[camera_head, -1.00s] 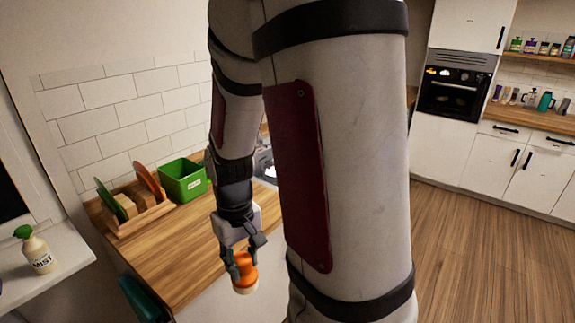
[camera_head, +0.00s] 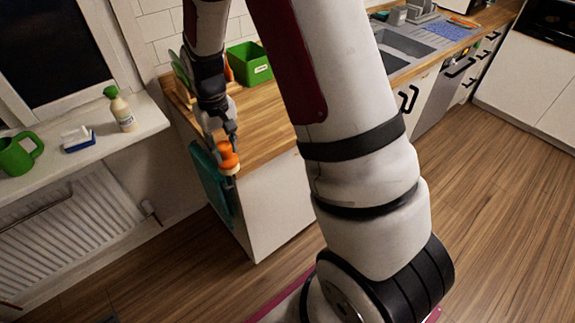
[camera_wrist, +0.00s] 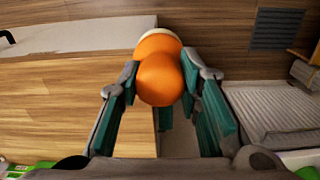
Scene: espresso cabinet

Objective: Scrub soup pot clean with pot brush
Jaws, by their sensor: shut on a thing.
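My gripper (camera_head: 228,148) is shut on the orange, round-knobbed pot brush (camera_head: 229,161), near the end of the wooden counter. In the wrist view the brush's orange handle (camera_wrist: 160,78) sits between the two green-padded fingers, with a pale rim at its far end. The bristles cannot be made out. I cannot make out a soup pot in any view; my arm covers part of the counter.
A green box (camera_head: 249,63) stands at the back of the wooden counter (camera_head: 262,120). A sink (camera_head: 402,45) lies right. Floor is clear at right.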

